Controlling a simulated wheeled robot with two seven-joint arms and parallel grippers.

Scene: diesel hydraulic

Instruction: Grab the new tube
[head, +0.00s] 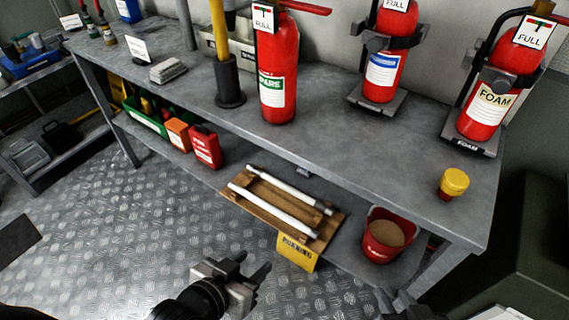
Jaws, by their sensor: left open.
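Two white tubes lie side by side on a wooden tray (262,194) on the lower shelf. The front tube (272,211) is nearer to me and the back tube (285,187) is behind it. I cannot tell from their look which is the new one. A yellow label (297,254) hangs at the tray's front; its text is too small to read. My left gripper (253,264) is open and empty, in front of the shelf and nearer to me than the tray. My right gripper (398,302) shows only partly at the bottom edge, dark and cut off.
The grey bench top (340,150) overhangs the lower shelf. A red bucket of sand (383,238) stands right of the tray. A red can (206,147) and an orange box (181,134) stand left. Red extinguishers (278,75) and a yellow-capped jar (453,183) stand on top.

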